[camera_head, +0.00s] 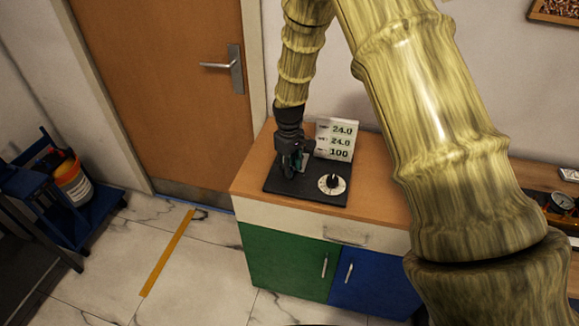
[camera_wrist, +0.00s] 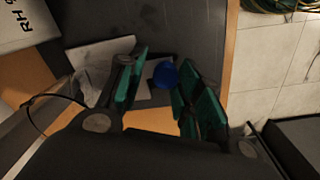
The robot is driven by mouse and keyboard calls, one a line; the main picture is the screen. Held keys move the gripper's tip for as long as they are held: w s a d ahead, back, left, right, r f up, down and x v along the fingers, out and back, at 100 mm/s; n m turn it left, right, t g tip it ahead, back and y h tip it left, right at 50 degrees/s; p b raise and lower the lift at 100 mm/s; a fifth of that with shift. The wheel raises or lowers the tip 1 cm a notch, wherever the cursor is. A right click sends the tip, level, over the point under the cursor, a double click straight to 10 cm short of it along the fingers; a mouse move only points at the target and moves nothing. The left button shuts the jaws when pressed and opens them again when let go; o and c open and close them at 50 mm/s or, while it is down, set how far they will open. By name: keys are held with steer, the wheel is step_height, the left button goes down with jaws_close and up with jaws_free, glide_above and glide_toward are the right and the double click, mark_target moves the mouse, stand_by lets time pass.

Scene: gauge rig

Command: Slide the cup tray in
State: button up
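My gripper (camera_head: 295,163) points down over the left part of the black rig base (camera_head: 308,194), on the wooden-topped cabinet. In the wrist view my gripper (camera_wrist: 163,92) has its green-padded fingers apart, with a visible gap between them. A small round blue thing (camera_wrist: 165,73) shows in or beyond that gap, close to the right finger; I cannot tell whether it touches. A pale grey flat piece (camera_wrist: 92,55) lies behind the left finger and partly shows past it. I cannot make out for sure which piece is the cup tray. My gripper hides that spot in the head view.
A white readout panel (camera_head: 337,139) stands behind the base, right of my gripper. A round dial with a black knob (camera_head: 332,184) is on the base's right part. Wooden top (camera_head: 378,200) is bare right of the base. Gauges (camera_head: 560,202) stand far right.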

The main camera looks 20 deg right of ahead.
steer(key=shift+a, duration=0.1)
steer(key=shift+r, duration=0.1)
step_height(320, 180, up, 12)
steer(key=shift+a, duration=0.15)
stand_by(0.6)
steer(key=shift+s, duration=0.1)
